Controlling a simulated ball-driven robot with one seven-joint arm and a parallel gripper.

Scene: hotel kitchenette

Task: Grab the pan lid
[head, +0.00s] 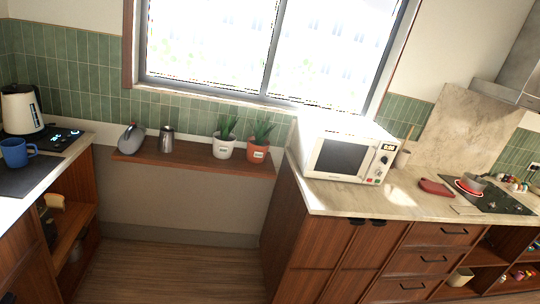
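A grey rounded thing (131,139) with a small dark knob or handle on top leans on the left end of the wooden wall shelf (190,160). It may be the pan lid, but it is too small to be sure. On the hob at the far right stands a small grey pan-like thing (473,182) with a red ring around its base. I cannot tell whether a lid is on it. My gripper is not in view.
A metal jug (167,142) and two potted plants (223,145) (257,150) share the shelf. A white microwave (345,150) and a dark red item (436,188) sit on the right counter (410,205). A kettle (20,110) and blue mug (17,152) stand left. Wooden floor (170,275) between the counters is clear.

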